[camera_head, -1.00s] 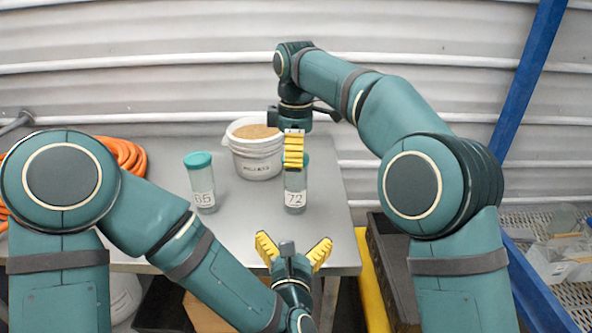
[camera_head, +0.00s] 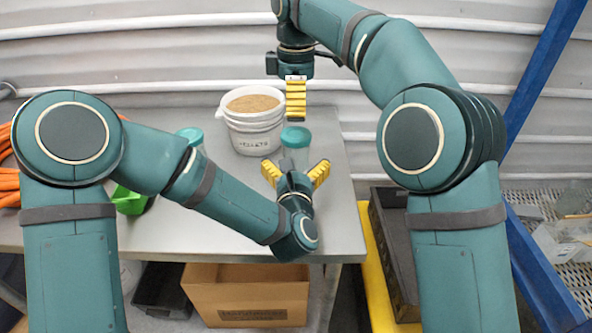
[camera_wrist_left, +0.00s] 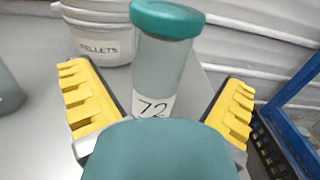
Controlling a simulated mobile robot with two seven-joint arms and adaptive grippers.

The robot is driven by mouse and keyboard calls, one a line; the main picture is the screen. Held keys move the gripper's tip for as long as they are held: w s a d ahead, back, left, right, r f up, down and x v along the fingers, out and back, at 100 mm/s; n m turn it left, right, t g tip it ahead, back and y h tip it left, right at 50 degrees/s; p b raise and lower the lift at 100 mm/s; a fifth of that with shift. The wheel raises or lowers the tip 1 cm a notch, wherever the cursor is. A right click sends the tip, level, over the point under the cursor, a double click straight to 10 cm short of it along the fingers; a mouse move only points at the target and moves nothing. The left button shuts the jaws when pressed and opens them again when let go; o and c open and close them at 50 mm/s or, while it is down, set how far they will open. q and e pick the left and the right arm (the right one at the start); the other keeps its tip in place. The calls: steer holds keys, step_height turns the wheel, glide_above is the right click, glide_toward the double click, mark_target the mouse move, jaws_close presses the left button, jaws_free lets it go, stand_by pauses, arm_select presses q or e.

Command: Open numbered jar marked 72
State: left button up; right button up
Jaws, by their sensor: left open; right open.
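The jar marked 72 (camera_head: 297,156) stands upright on the table, clear-bodied with a teal lid (camera_head: 295,137). My left gripper (camera_head: 296,172) is open on the near side of it. In the left wrist view, the jar (camera_wrist_left: 163,65) stands between and beyond the spread yellow fingers, its "72" label (camera_wrist_left: 153,106) partly hidden by my gripper's body. I see no contact. My right gripper (camera_head: 296,100), open and seen edge-on, hangs just above the lid with nothing in it. The lid is on the jar.
A white pellet bucket (camera_head: 255,138) stands behind and left of the jar. Another teal-lidded jar (camera_head: 190,134) is mostly hidden behind my left arm. A green object (camera_head: 128,200) and orange hose (camera_head: 8,165) are at left. The table (camera_head: 335,215) is clear right of the jar.

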arm_select(q)
steer(key=shift+w, duration=2.3)
